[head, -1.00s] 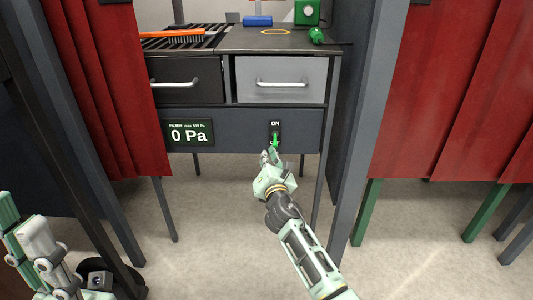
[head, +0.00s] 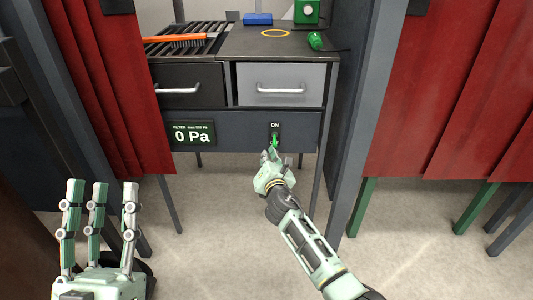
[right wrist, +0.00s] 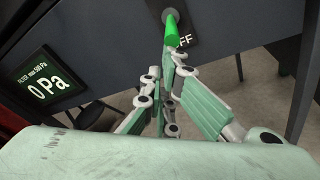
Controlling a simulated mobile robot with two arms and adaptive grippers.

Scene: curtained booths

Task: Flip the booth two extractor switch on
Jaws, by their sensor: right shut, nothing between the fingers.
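The extractor switch has a dark plate (head: 275,128) marked ON at its top and a green lever (head: 274,140), on the grey panel below the drawers. In the right wrist view, the green lever (right wrist: 172,30) tilts down beside the partly covered OFF label (right wrist: 184,41). My right gripper (head: 269,155) is shut and empty, its fingertips just below the lever. In the right wrist view, the fingertips (right wrist: 172,62) come close under the lever's end; whether they touch I cannot tell. My left gripper (head: 100,190) is open and empty at the lower left, fingers up, away from the switch.
A filter display (head: 193,135) reads 0 Pa left of the switch. Two drawers with handles sit above. Red curtains (head: 450,90) and grey posts flank the booth.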

